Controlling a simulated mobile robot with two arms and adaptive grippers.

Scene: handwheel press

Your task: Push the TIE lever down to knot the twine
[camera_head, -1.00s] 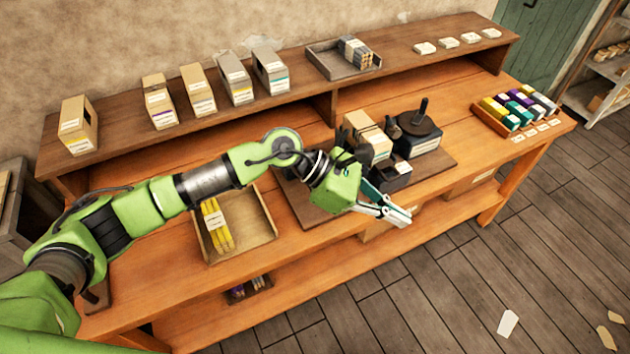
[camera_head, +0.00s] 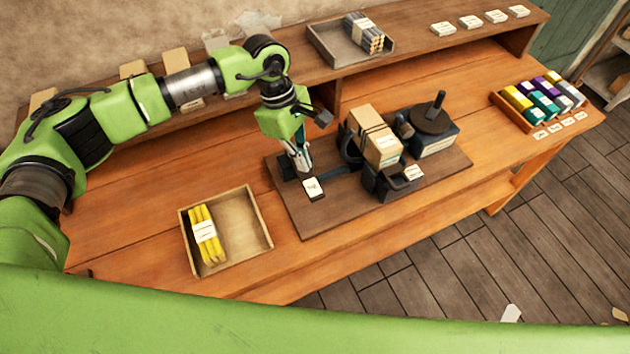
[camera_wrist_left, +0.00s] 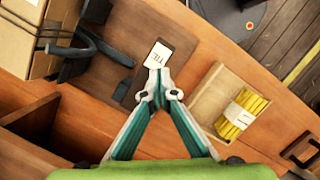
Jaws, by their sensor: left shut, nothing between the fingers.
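The TIE plate (camera_head: 314,188) is a dark block with a white label, at the left end of the press's board (camera_head: 335,215). My left gripper (camera_head: 304,170) is shut and empty, pointing down beside the TIE plate. In the left wrist view its closed tips (camera_wrist_left: 158,93) are just below the label; contact cannot be told.
A handwheel (camera_head: 432,120) stands right of the box. A wooden tray (camera_head: 255,232) with yellow bundled sticks (camera_head: 205,235) lies at the left front. A rack of coloured spools (camera_head: 500,102) is at the right. A raised shelf (camera_head: 410,45) runs along the back.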

